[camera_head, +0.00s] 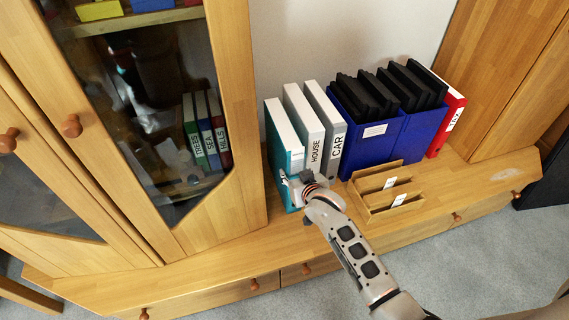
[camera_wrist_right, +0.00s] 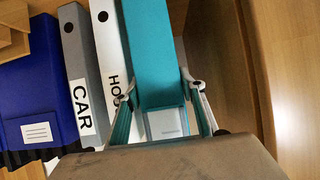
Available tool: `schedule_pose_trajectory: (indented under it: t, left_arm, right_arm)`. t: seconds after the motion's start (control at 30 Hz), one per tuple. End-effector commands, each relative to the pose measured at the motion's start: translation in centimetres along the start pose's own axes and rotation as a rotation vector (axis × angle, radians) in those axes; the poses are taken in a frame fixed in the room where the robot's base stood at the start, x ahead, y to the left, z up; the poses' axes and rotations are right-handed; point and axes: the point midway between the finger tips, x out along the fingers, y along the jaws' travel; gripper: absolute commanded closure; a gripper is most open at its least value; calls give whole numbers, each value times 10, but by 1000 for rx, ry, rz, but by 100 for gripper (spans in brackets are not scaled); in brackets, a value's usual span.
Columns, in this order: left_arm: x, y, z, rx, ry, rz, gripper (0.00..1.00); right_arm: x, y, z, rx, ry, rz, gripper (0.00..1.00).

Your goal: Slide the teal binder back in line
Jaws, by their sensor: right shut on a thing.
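The teal binder (camera_head: 280,146) stands upright at the left end of the binder row on the wooden cabinet top, beside the HOUSE binder (camera_head: 314,154). Its lower front sticks out a little ahead of that neighbour. My right gripper (camera_head: 302,188) is at its front edge. In the right wrist view the fingers (camera_wrist_right: 163,92) close on both sides of the teal binder (camera_wrist_right: 161,45), and its white label shows between them. The gripper hides part of the binder's front in the head view. My left gripper is not in view.
The grey CAR binder (camera_head: 336,146), blue file boxes (camera_head: 375,145) with black folders and a red binder (camera_head: 452,118) continue the row rightward. A wooden letter tray (camera_head: 376,207) stands before the boxes. A glass-door cabinet (camera_head: 236,120) stands close on the left.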

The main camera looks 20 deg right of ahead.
Motion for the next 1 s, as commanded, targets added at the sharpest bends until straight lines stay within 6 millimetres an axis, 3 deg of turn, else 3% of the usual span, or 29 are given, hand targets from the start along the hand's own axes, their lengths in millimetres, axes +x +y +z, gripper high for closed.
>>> schedule_pose_trajectory:
  t: [1.0]
  left_arm:
    - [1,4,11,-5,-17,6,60]
  right_arm:
    - [33,0,-15,0,-4,0,94]
